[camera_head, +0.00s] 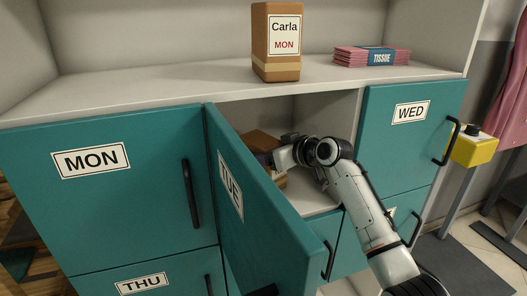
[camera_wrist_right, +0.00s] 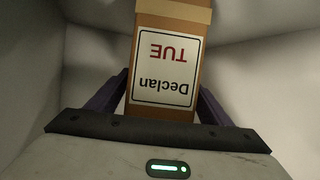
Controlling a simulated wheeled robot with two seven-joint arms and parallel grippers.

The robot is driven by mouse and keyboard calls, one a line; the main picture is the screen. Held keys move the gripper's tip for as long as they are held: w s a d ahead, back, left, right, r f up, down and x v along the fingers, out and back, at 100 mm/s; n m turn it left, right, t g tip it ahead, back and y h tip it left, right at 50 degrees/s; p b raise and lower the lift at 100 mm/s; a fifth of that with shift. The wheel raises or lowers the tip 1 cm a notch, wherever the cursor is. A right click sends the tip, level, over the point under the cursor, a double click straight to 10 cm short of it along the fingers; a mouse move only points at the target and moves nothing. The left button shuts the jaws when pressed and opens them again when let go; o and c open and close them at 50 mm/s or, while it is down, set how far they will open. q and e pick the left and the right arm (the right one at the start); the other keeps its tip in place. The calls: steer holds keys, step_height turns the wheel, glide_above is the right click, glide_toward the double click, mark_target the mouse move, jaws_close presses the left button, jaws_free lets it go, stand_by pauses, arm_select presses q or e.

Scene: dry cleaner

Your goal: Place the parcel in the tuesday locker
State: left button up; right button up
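The parcel (camera_wrist_right: 168,60) is a brown box with a white label reading "Declan TUE", upside down in the right wrist view. It sits between the two dark fingers of my right gripper (camera_wrist_right: 166,98), which appear to touch its sides. In the head view, my right arm reaches into the open Tuesday locker (camera_head: 336,110), and the brown parcel (camera_head: 262,141) shows inside, partly hidden by the door and my gripper. Whether it rests on the locker floor is hidden. The teal TUE door (camera_head: 255,220) stands swung open toward me. My left gripper is not in view.
A Carla MON parcel (camera_head: 276,50) and pink tissue packs (camera_head: 370,56) stand on the shelf above. The MON door (camera_head: 130,190) and WED door (camera_head: 400,150) are shut on either side. A yellow box on a post (camera_head: 474,148) stands at right.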

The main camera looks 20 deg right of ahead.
steer(key=shift+s+d+r, duration=0.15)
steer(key=shift+s+r, duration=0.1)
steer(key=shift+r, duration=0.05)
steer(key=v, duration=1.1)
steer(key=shift+s, duration=0.2)
stand_by(0.9)
